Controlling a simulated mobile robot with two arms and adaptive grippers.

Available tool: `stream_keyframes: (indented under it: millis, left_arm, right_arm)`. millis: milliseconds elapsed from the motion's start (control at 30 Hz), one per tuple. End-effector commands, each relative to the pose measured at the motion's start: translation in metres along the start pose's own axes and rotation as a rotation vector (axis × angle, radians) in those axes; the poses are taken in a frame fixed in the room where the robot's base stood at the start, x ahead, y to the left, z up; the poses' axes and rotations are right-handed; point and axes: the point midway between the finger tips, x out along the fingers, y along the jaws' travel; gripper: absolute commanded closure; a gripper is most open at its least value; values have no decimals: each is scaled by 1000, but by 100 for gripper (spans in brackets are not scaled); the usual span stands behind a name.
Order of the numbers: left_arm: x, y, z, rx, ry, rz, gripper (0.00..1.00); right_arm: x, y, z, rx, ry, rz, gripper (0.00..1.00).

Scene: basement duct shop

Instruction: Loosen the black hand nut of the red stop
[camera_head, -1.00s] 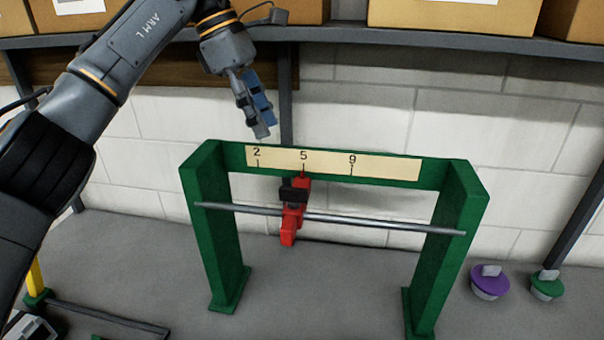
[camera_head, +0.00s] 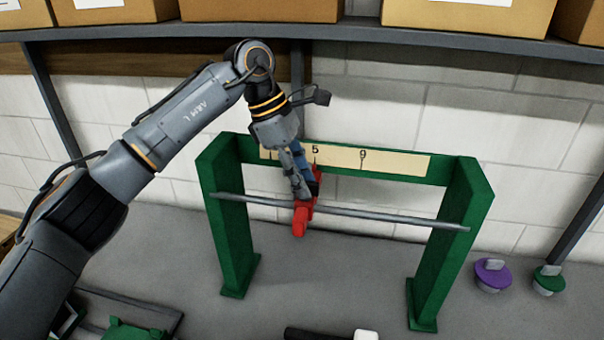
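The red stop (camera_head: 299,222) sits on the grey rod (camera_head: 385,214) of a green frame (camera_head: 450,235), below the 5 mark of the cream scale (camera_head: 395,162). The black hand nut (camera_head: 314,184) is on the stop's upper front and is mostly hidden by my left gripper. My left gripper (camera_head: 302,190) reaches down from the upper left, with its fingertips at the nut. I cannot tell whether the fingers are closed on it. My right gripper is out of view.
A purple knob-like piece (camera_head: 492,275) and a green one (camera_head: 548,280) stand right of the frame. A shelf (camera_head: 440,37) with cardboard boxes runs above. A black and white object (camera_head: 318,334) shows at the bottom edge. Green parts (camera_head: 130,331) lie at lower left.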

Motion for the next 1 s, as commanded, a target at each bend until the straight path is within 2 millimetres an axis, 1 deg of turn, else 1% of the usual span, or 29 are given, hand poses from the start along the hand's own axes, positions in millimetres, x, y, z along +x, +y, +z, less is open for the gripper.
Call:
stream_keyframes:
  millis: [100, 133, 167, 200, 267, 300, 533, 667, 867, 1000]
  left_arm:
    - [0, 0, 0, 0, 0, 0, 66]
    - [0, 0, 0, 0, 0, 0, 70]
    - [0, 0, 0, 0, 0, 0, 76]
    - [0, 0, 0, 0, 0, 0, 84]
    - [0, 0, 0, 0, 0, 0, 97]
    - [0, 0, 0, 0, 1, 0, 100]
    - [0, 0, 0, -3, 0, 2, 100]
    - [1, 0, -1, -23, 1, 12, 100]
    - [3, 0, -2, -107, 2, 49, 100]
    - [4, -1, -2, -205, 1, 91, 100]
  right_arm:
    - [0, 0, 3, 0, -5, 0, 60]
    - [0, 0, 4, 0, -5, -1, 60]
    - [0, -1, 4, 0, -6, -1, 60]
    - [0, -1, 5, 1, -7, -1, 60]
    - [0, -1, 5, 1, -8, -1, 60]
    - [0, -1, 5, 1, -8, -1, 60]
    - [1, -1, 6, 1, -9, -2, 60]
    - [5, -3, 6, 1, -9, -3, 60]
    - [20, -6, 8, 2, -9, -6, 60]
    - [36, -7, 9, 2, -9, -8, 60]
